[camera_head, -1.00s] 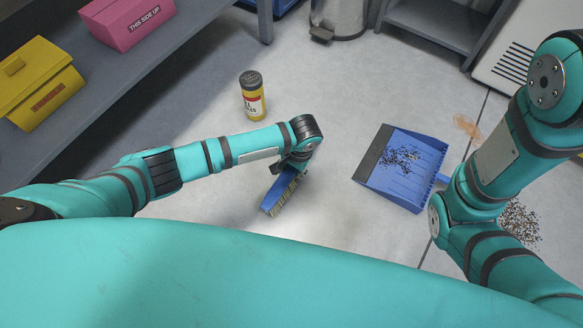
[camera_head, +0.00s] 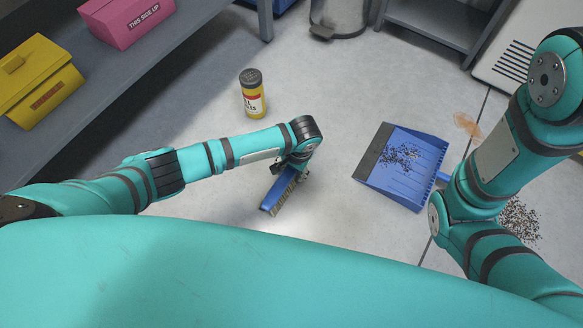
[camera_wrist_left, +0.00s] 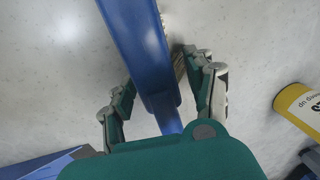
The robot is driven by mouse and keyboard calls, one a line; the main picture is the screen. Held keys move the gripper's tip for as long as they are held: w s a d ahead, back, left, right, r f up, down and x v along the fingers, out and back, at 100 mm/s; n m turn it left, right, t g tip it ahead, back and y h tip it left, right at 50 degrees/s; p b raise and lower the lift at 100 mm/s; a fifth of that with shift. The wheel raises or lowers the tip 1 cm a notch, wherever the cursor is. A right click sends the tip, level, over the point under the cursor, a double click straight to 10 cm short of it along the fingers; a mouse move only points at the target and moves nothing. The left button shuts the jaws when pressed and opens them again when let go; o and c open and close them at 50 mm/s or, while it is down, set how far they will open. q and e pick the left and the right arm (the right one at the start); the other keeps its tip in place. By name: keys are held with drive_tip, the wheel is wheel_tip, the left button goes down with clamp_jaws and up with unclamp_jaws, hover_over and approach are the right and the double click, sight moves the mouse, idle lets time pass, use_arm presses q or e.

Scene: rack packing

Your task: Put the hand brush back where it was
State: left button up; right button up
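The hand brush (camera_head: 272,197), blue with pale bristles, appears to lie on the grey floor below my left gripper (camera_head: 296,172), left of the dustpan. In the left wrist view the brush's blue body (camera_wrist_left: 140,45) runs between the two fingers of the left gripper (camera_wrist_left: 165,82), its bristles on the right side. The fingers are spread, one on each side of the brush, with a gap visible at least on the right. The gripper hides part of the brush in the head view. My right arm is at the right; its gripper is out of view.
A blue dustpan (camera_head: 410,185) with dark debris lies to the right. More debris (camera_head: 520,222) is on the floor by my right arm. A yellow canister (camera_head: 252,95) stands behind my left arm. A grey shelf (camera_head: 150,62) with pink and yellow boxes is at the left.

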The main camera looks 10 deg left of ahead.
use_arm(q)
drive_tip(key=shift+r, duration=0.15)
wheel_tip(320, 180, up, 12)
drive_tip(key=d, duration=0.1)
drive_tip(key=shift+s+d+f, duration=0.2)
drive_tip(key=shift+s+d, duration=0.1)
drive_tip(key=shift+d, duration=0.05)
